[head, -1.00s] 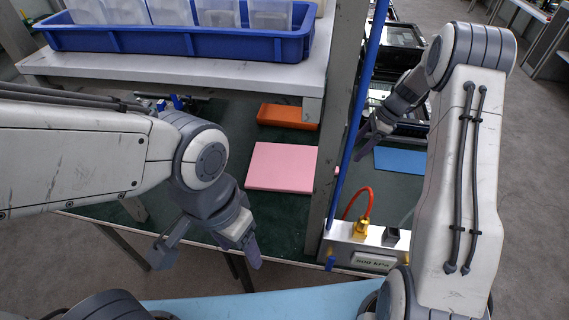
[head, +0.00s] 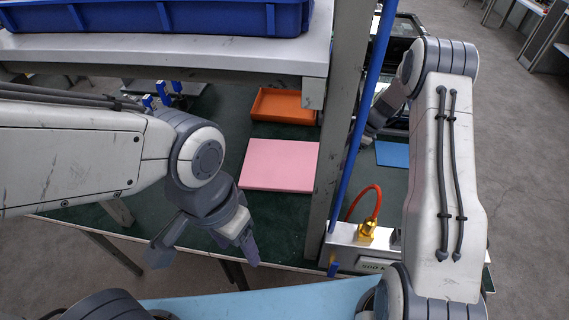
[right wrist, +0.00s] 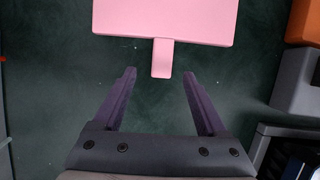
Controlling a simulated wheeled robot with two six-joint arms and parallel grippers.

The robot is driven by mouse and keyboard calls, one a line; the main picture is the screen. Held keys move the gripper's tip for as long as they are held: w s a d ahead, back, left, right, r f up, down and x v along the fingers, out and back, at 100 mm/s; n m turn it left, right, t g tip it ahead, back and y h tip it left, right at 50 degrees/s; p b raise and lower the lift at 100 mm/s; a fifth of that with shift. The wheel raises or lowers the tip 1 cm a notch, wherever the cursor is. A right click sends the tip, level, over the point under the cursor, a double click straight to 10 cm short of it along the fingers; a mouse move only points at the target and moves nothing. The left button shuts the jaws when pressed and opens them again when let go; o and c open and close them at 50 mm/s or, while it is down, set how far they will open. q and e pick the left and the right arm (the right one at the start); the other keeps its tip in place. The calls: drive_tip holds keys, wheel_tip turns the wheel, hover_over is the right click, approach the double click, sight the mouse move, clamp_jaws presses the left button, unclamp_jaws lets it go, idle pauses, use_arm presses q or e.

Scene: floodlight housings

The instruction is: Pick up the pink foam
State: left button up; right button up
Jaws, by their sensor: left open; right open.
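The pink foam (head: 279,165) is a flat, thick slab lying on the dark green bench top, left of the grey post. In the right wrist view the pink foam (right wrist: 165,20) is at the top, with a narrow tab (right wrist: 161,58) pointing toward my right gripper (right wrist: 160,75). That gripper is open and empty; the tab's end shows between its fingertips, and I cannot tell the height gap. In the head view the right gripper is mostly hidden behind its arm and the post. My left gripper (head: 205,252) is open and empty, in front of the foam, to its left.
An orange tray (head: 283,106) lies behind the foam. A metal box (head: 352,247) with a red hose sits at the front.

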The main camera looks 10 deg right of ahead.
drive_tip(key=p+x, duration=0.1)
drive_tip(key=x, duration=0.3)
drive_tip(key=shift+w+a+f, duration=0.15)
drive_tip(key=shift+w+f, duration=0.05)
drive_tip(key=shift+f, duration=0.1)
clamp_jaws()
drive_tip(key=shift+r, duration=0.1)
